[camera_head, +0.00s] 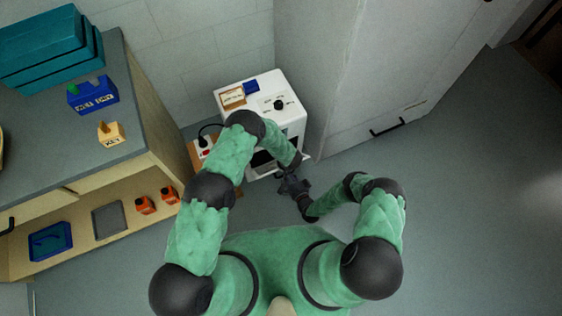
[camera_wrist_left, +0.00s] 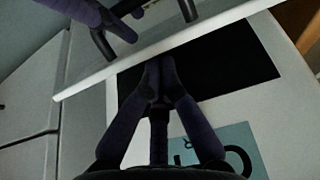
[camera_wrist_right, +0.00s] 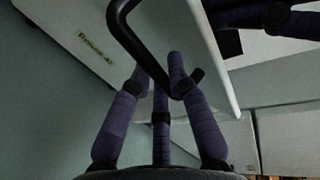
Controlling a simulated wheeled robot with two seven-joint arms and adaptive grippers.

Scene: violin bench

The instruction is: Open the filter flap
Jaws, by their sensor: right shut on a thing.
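The filter flap is a white panel with a black bar handle (camera_wrist_right: 128,38) and a small label; it fills the top of the right wrist view (camera_wrist_right: 75,28). Its edge also crosses the left wrist view (camera_wrist_left: 120,62). The flap stands away from the white machine (camera_head: 287,118), with a dark opening (camera_wrist_left: 225,62) behind it. My right gripper (camera_wrist_right: 165,75) is closed around the handle. My left gripper (camera_wrist_left: 158,75) has its fingertips together, on the opening's side of the flap, close to its edge. In the head view my arms partly hide the flap.
A workbench (camera_head: 148,120) with teal boxes (camera_head: 45,50) stands at the left. Its lower shelf holds a blue tray (camera_head: 50,241) and orange items (camera_head: 146,204). A tall grey cabinet (camera_head: 365,70) stands right of the machine. The floor at right (camera_head: 470,200) is clear.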

